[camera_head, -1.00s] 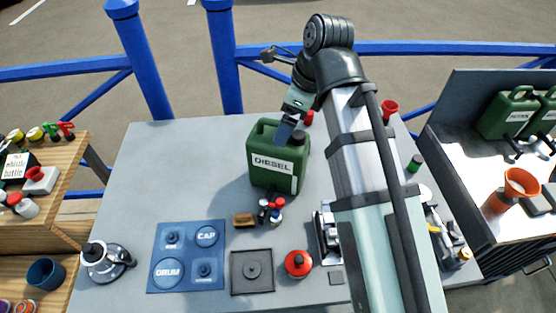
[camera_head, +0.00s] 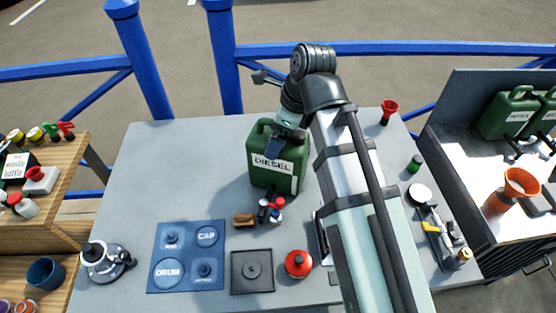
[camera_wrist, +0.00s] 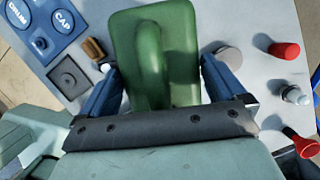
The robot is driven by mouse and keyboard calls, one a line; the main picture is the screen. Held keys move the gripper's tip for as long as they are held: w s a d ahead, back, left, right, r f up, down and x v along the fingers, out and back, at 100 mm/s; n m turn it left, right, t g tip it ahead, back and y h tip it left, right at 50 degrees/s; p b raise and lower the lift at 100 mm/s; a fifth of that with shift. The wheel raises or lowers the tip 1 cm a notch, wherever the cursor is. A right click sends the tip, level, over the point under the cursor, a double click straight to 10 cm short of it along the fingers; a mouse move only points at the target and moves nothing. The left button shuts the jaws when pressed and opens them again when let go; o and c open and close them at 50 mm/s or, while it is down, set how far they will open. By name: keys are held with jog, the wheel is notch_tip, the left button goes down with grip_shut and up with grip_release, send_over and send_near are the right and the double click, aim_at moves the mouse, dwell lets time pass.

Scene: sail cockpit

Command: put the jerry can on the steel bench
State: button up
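A green jerry can (camera_head: 262,175) labelled DIESEL stands upright on the grey table (camera_head: 165,195). My gripper (camera_head: 277,143) is over the top of this can. In the wrist view the can (camera_wrist: 185,50) and its handle lie between my two spread blue fingers (camera_wrist: 158,85). The fingers are wide apart and the gripper looks open; whether they touch the can's sides cannot be told. A bench (camera_head: 487,218) with a pale top and dark front stands at the right; I cannot tell whether it is the steel bench.
More green jerry cans (camera_head: 508,112) and an orange funnel (camera_head: 521,184) stand on the right bench. On the table are a blue marked mat (camera_head: 185,287), a black square tray (camera_head: 252,286), a red round can (camera_head: 298,263) and a red funnel (camera_head: 389,110). A wooden shelf (camera_head: 60,222) stands left.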

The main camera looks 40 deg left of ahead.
jog(key=c, duration=1.6)
